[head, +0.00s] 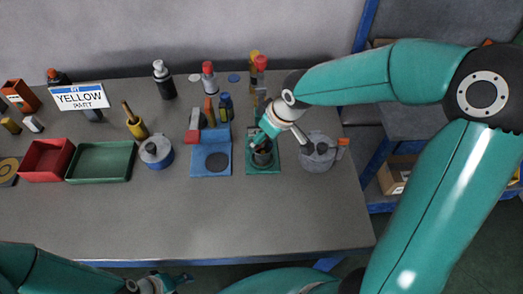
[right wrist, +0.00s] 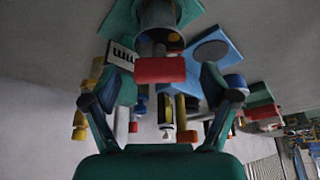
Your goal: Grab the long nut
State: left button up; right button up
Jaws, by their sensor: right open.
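I cannot tell for sure which part is the long nut. My right gripper (head: 263,141) is over the green fixture (head: 252,169), close to a dark grey cylinder (head: 263,157) standing on it. In the right wrist view my right gripper (right wrist: 163,75) has its two fingers spread wide. A red block (right wrist: 160,70) shows between them, with the grey cylinder (right wrist: 160,22) beyond it; I see no grip on either. My left gripper (head: 168,282) is low at the bottom edge of the head view, in front of the table. Its fingers are too small to read.
A blue fixture (head: 222,145) stands left of the green one. A grey round part (head: 317,158) is to the right. Red (head: 45,174) and green (head: 100,178) trays lie at the left. Several tools stand along the back. The table's front (head: 200,225) is clear.

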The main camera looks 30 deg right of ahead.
jog(key=shift+x, duration=1.1)
jog(key=shift+w, duration=0.1)
grip_shut()
